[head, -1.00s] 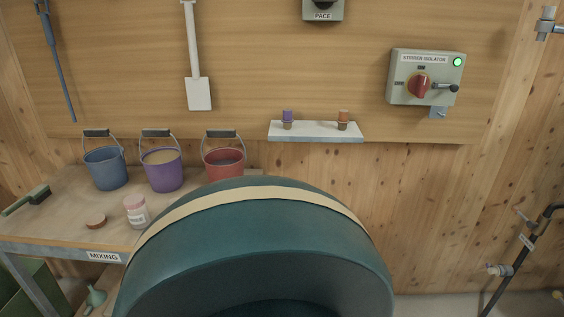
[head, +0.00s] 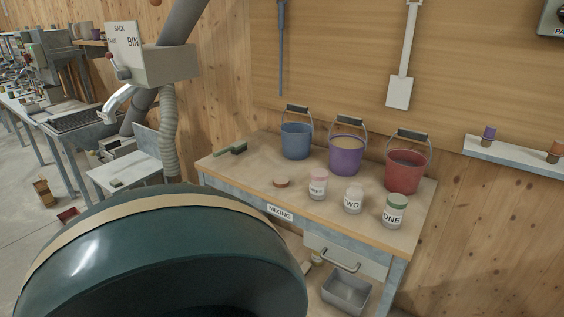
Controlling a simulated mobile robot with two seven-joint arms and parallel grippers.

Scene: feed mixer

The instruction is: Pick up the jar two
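The jar two (head: 353,199) is a small white jar with a pale lid, labelled TWO. It stands upright on the mixing table (head: 250,179), near its front edge. The jar labelled ONE (head: 394,211), with a green lid, stands just to its right. A jar with a pink lid (head: 317,185) stands to its left; its label is too small to read surely. Neither of my grippers is in the head view.
A blue bucket (head: 296,141), a purple bucket (head: 345,155) and a red bucket (head: 404,171) stand behind the jars. A brush (head: 231,154) and a reddish round lid (head: 281,183) lie to the left. A large green drum (head: 160,250) fills the lower left foreground.

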